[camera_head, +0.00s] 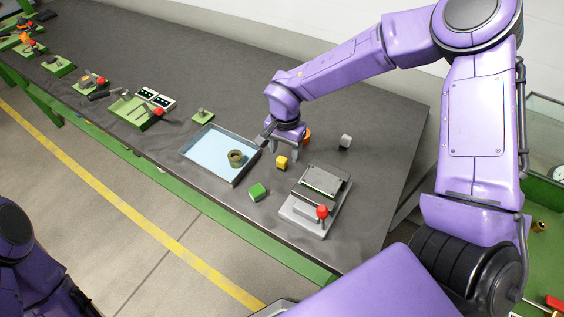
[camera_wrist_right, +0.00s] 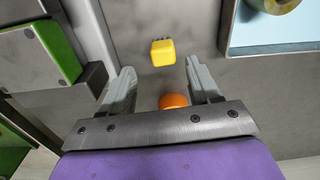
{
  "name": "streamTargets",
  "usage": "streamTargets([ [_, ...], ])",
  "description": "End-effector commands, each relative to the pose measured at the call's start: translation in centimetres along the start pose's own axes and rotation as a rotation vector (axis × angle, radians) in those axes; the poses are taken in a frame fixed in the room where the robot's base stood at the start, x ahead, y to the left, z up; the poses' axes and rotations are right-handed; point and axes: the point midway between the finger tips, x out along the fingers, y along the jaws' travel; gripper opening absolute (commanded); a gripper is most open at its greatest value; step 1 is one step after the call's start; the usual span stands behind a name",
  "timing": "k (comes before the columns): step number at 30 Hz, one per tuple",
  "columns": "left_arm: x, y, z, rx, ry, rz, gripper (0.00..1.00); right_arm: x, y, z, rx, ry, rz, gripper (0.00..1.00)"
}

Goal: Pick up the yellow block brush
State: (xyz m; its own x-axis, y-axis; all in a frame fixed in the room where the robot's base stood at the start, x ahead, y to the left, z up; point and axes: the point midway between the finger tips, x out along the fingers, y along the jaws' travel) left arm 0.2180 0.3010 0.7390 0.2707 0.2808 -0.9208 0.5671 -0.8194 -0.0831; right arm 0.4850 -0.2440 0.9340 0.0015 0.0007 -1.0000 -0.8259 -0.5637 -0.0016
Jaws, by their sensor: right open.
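The yellow block brush (camera_head: 281,163) stands on the dark table between the blue tray and the grey lever device. In the right wrist view the yellow block brush (camera_wrist_right: 163,53) shows a row of dark bristles along its far edge. My right gripper (camera_head: 284,150) is open and empty, pointing down just behind the block in the head view. In the wrist view my right gripper (camera_wrist_right: 160,73) has its fingers apart, with the block beyond the fingertips and roughly centred between them. Only part of my left arm shows at the lower left; its gripper is out of view.
A blue-floored tray (camera_head: 210,142) holding an olive ring (camera_head: 236,158) lies left of the block. A green block (camera_head: 256,191) is near the front. A grey device with a red knob (camera_head: 322,211) stands right.

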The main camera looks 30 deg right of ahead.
Motion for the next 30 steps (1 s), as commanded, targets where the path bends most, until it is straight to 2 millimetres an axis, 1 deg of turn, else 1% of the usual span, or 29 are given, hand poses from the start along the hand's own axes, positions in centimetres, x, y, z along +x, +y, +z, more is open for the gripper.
streamTargets([
  [1, -0.6, -0.1, -0.3, 0.0, 0.0, 0.0, 0.51, 0.7, -0.1, 0.1, -0.002, 0.0, 0.007, 0.62],
  [3, -1.1, -0.1, -0.4, 0.0, 0.0, 0.0, 0.51, 1.9, -0.5, 0.3, -0.003, 0.001, 0.007, 0.62],
  [6, -1.1, -0.1, -0.5, 0.0, 0.0, 0.0, 0.51, 3.6, -0.4, 0.2, 0.0, 0.0, 0.004, 0.62],
  [9, -1.1, -0.1, -0.5, 0.0, 0.0, 0.0, 0.51, 4.1, -0.5, 0.2, 0.0, 0.001, 0.001, 0.62],
  [14, -1.1, -0.1, -0.4, 0.0, 0.0, 0.0, 0.51, 4.2, -0.5, 0.2, 0.0, 0.0, 0.0, 0.62],
  [17, -1.1, -0.1, -0.4, 0.0, 0.0, 0.0, 0.51, 4.2, -0.5, 0.2, 0.0, 0.0, 0.0, 0.32],
  [18, -1.1, -0.1, -0.4, 0.0, 0.0, 0.0, 0.51, 4.2, -0.5, 0.2, 0.0, 0.0, 0.0, 0.19],
  [19, -1.1, -0.1, -0.4, 0.0, 0.0, 0.0, 0.51, 4.2, -0.5, 0.2, 0.0, 0.0, 0.0, 0.1],
  [20, -1.1, -0.1, -0.4, 0.0, 0.0, 0.0, 0.51, 4.2, -0.5, 0.2, 0.0, 0.0, 0.0, 0.06],
  [30, -1.1, -0.1, -0.4, 0.0, 0.0, 0.0, 0.51, 4.0, -0.5, 0.2, 0.001, 0.0, 0.0, 0.06],
])
